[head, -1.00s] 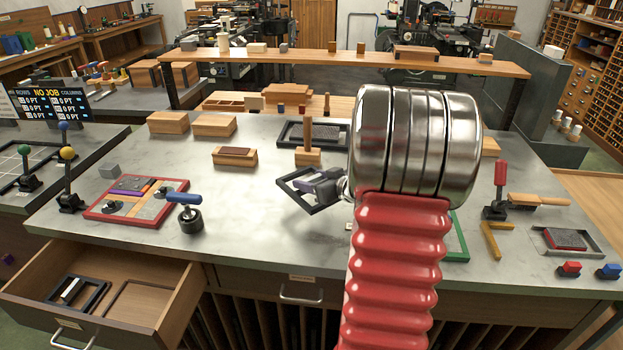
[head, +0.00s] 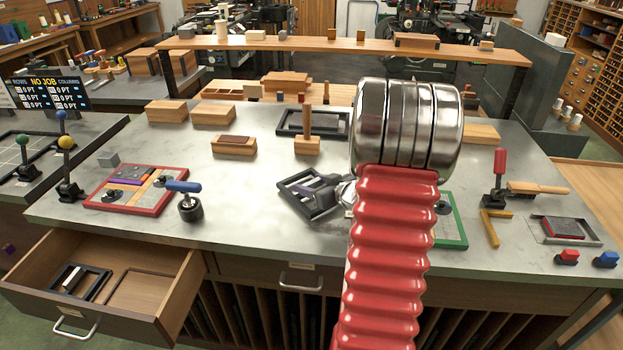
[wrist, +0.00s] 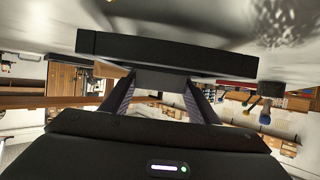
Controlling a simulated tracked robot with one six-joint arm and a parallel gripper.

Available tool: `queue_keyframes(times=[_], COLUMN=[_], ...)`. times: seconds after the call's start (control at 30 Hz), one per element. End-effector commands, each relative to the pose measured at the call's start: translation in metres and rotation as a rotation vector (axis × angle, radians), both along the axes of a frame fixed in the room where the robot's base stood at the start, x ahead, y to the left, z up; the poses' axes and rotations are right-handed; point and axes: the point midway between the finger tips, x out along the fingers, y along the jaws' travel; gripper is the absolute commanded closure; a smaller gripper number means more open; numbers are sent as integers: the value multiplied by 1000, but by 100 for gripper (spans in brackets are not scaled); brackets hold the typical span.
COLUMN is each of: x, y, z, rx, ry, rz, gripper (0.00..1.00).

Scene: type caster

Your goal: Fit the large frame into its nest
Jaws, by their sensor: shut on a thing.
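My gripper (head: 334,192) is shut on one side of the large frame (head: 288,183), a dark rectangular frame held tilted at the middle of the grey bench. In the wrist view the frame (wrist: 165,53) is a broad black bar across the tips of my gripper (wrist: 160,82). Whether it touches the bench top is hard to tell. An open wooden drawer (head: 180,287) at lower left has an empty recessed nest (head: 137,288) on its right side. A smaller dark frame (head: 98,278) lies in the drawer's left side.
A red-edged tray (head: 97,208) and a blue-handled roller (head: 190,208) stand between the held frame and the drawer. Wooden blocks (head: 234,148) and another dark frame (head: 283,125) lie behind. A green-edged tray (head: 462,225) is on the right, partly behind my arm.

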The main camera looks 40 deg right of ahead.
Motion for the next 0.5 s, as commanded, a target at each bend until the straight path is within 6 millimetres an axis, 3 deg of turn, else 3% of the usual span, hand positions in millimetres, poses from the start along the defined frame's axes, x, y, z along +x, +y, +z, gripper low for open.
queue_keyframes(times=[0.5], x=[1], y=[0], z=[-7], rx=[-3], ry=[-7], rz=[0], gripper=[100])
